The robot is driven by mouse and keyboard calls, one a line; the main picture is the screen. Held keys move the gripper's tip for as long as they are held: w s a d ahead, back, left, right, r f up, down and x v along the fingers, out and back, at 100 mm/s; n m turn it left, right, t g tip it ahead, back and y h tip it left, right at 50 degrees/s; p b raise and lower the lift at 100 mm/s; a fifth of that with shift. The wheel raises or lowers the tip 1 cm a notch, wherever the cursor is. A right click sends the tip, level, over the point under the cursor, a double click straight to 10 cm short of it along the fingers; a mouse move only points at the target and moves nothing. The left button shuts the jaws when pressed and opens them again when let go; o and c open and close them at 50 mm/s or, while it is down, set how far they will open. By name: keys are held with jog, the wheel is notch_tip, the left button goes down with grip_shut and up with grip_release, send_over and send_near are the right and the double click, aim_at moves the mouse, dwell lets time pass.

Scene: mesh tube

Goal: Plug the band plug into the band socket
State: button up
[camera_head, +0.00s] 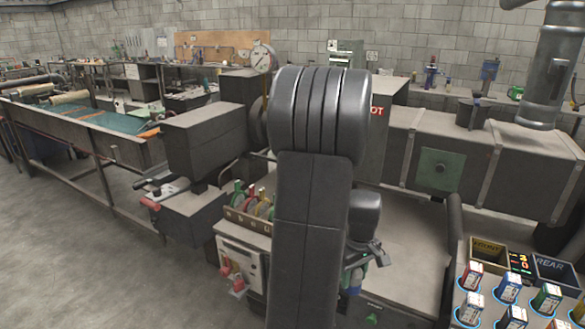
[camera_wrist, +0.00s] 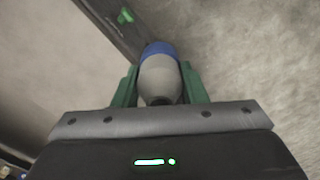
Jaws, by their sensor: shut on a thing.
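My gripper (camera_wrist: 160,85) has green fingers shut on a plug with a grey rounded body and a blue end (camera_wrist: 160,70), which I take for the band plug. The plug points away from the wrist, and its far tip is hidden. In the head view my gripper (camera_head: 366,272) is partly hidden behind my own arm, low over the bench, with only bits of green and blue showing. I cannot pick out the band socket for sure. A small green piece (camera_wrist: 126,15) lies on a dark edge beyond the plug in the wrist view, apart from it.
A holder with several coloured-handled items (camera_head: 248,205) stands on a cabinet (camera_head: 240,262) left of my arm. A large grey duct (camera_head: 480,165) stands behind.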

jog(key=w+a+f+m, duration=0.2)
jog(key=w+a+f, duration=0.3)
jog(key=a, duration=0.4)
jog(key=w+a+f+m, duration=0.3)
jog(key=w+a+f, duration=0.2)
jog(key=a+f, duration=0.3)
jog(key=shift+a+f, duration=0.25)
jog(key=shift+a, duration=0.2)
jog(key=shift+a, duration=0.15)
